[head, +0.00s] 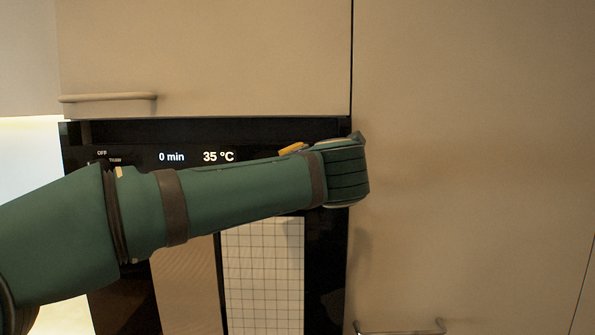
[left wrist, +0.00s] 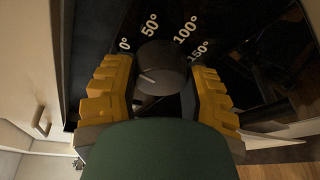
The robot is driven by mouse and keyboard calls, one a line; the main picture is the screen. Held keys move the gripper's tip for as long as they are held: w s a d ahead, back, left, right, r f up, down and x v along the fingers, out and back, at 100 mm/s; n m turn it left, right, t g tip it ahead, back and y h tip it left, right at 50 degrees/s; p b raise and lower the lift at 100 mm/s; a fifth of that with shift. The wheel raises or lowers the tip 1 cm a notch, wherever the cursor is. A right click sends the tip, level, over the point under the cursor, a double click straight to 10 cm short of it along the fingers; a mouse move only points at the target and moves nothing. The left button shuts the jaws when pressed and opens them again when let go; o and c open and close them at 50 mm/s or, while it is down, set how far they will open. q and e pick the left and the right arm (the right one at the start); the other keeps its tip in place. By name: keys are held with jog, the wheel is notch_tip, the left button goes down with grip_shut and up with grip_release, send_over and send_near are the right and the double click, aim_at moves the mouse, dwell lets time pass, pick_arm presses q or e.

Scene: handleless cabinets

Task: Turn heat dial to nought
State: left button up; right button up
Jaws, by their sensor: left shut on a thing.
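The heat dial (left wrist: 160,68) is a dark round knob on the black oven panel, with 0°, 50°, 100° and 150° marks around it. Its white pointer line lies toward the left side, near the 0° and 50° end. In the left wrist view my left gripper (left wrist: 163,88) has its yellow fingers on either side of the dial, shut on it. In the head view a bit of yellow finger (head: 293,148) shows above my green arm, and the dial is hidden behind the arm. The oven display (head: 196,157) reads 0 min and 35 °C. My right gripper is not in view.
A beige cabinet door with a bar handle (head: 108,97) is above the oven (head: 325,255). A tall beige cabinet (head: 460,160) stands to the right, with a metal handle (head: 400,328) low down. My arm crosses in front of the panel and hides part of it.

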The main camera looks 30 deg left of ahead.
pick_arm(q)
jog(key=shift+r+n+h, duration=0.1)
jog(key=shift+n+h, duration=0.2)
jog(key=shift+n, duration=0.4)
jog(key=o, duration=1.2)
jog(key=shift+a, duration=0.1)
jog(key=v, duration=1.2)
